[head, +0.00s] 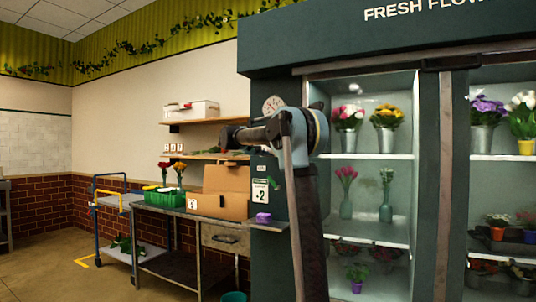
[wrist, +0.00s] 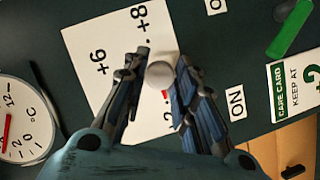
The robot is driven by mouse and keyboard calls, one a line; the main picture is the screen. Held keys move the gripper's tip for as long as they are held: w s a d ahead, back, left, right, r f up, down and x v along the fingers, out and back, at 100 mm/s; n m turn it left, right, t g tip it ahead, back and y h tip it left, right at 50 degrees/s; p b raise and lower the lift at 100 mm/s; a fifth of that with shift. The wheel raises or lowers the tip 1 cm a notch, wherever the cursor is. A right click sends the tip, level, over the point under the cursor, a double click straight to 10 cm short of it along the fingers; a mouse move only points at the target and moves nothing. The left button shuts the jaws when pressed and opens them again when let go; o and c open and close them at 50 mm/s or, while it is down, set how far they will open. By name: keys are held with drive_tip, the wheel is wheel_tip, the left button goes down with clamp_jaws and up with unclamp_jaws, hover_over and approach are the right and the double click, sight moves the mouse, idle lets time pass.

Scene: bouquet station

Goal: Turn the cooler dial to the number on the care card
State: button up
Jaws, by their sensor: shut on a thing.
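The cooler dial (wrist: 160,75) is a pale round knob on a white scale plate (wrist: 88,62), which is turned sideways in the wrist view. The plate shows +6 and +8, and a partly hidden number ending in 2. My gripper (wrist: 163,66) is shut on the dial, with one dark finger on each side. The fingers hide part of the scale, and I cannot tell which number the dial points to. My arm hides the dial there.
A round thermometer (wrist: 20,118) with a red needle is beside the scale plate. A workbench (head: 222,238) with a cardboard box (head: 222,195) stands left of the cooler (head: 440,160).

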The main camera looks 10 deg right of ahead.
drive_tip(key=shift+a+f, duration=0.1)
drive_tip(key=shift+a, duration=0.05)
drive_tip(key=o, duration=1)
drive_tip(key=shift+w, duration=0.1)
drive_tip(key=shift+o, duration=0.2)
drive_tip(key=v, duration=1.2)
drive_tip(key=shift+f, duration=0.15)
